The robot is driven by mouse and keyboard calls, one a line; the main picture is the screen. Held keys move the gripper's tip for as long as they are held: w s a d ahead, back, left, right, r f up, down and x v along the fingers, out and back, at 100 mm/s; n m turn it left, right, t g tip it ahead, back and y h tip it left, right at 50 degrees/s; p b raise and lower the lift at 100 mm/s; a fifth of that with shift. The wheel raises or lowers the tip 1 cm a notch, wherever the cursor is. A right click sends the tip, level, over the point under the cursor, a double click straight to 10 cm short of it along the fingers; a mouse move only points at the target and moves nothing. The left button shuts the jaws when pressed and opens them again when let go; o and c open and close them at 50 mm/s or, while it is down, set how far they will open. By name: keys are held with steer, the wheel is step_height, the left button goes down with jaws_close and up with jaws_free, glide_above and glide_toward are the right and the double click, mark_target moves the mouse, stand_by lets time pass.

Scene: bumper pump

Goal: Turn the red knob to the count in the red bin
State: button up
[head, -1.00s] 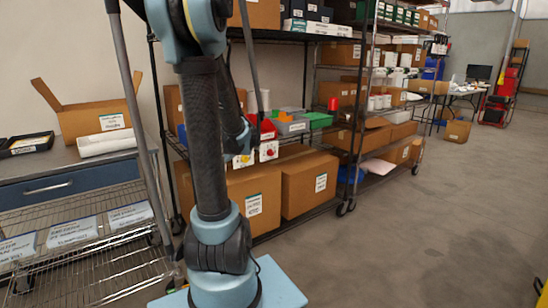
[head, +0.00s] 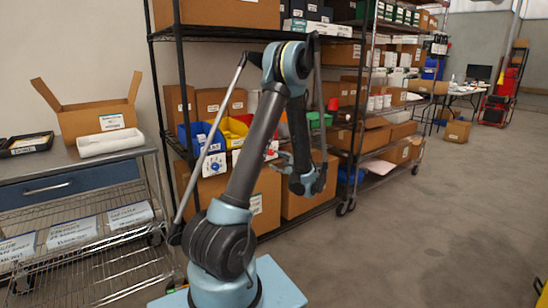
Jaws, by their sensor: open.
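The red bin and most of its red knob plate are hidden behind my arm in the head view, so the bin's contents and the knob's setting cannot be read. The yellow bin (head: 233,131) stands just left of my arm. The blue bin (head: 200,136) is further left, with a white plate carrying a blue knob (head: 214,165) below it.
A green bin (head: 318,121) shows right of my arm. Large cardboard boxes (head: 309,197) fill the lower shelf. A wire cart (head: 75,235) stands at left, with an open carton (head: 98,117) above it. The floor on the right (head: 430,240) is clear.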

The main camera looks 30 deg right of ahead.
steer(key=s+d+f+m+t+h, duration=0.1)
steer(key=s+d+f+m, duration=0.15)
steer(key=d, duration=0.35)
steer(key=w, duration=1.6)
steer(key=shift+a+r+h, duration=0.15)
steer(key=shift+a+h, duration=0.25)
